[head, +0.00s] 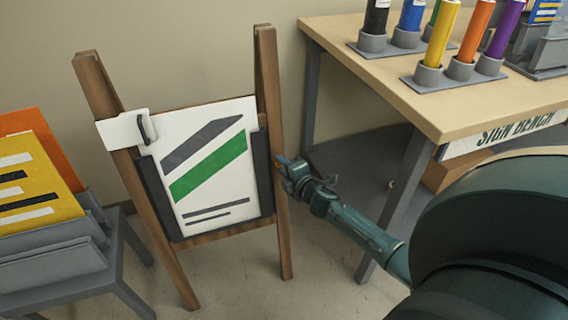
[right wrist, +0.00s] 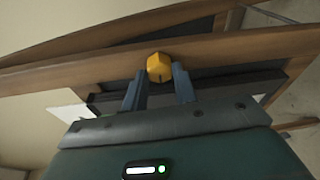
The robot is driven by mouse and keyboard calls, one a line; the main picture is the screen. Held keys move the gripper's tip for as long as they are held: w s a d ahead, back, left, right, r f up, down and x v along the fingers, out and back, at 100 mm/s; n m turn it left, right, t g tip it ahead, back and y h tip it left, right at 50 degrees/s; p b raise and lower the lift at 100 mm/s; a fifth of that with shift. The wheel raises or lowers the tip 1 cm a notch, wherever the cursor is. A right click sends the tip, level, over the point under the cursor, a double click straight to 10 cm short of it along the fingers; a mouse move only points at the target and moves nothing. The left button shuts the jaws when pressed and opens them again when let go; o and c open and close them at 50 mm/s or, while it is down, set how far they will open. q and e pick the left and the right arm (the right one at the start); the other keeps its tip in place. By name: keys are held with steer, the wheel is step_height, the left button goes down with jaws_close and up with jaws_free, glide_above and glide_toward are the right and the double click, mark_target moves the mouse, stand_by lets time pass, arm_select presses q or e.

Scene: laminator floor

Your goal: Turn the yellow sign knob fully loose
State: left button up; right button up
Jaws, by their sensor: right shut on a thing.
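The yellow knob (right wrist: 160,66) sits on the wooden post of the sign easel (right wrist: 100,62) in the right wrist view. My right gripper (right wrist: 160,82) is shut on it, with one finger on each side. In the head view my right gripper (head: 281,162) is at the right post of the easel (head: 268,100), and the knob is mostly hidden by the fingers. The easel holds a white sign (head: 212,160) with grey and green stripes in a dark frame. My left gripper is not in view.
A sign bench (head: 480,105) with coloured tubes in grey holders stands at the right. A grey rack (head: 60,262) with yellow and orange boards stands at the left. A white tab with a dark handle (head: 146,128) is at the sign's upper left. Bare floor shows below the easel.

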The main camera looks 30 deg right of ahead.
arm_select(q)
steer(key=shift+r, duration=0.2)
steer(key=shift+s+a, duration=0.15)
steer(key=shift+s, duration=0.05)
arm_select(e)
steer(key=shift+n, duration=0.4)
steer(key=o, duration=0.7)
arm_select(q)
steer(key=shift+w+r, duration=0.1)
arm_select(e)
steer(key=shift+s, duration=0.1)
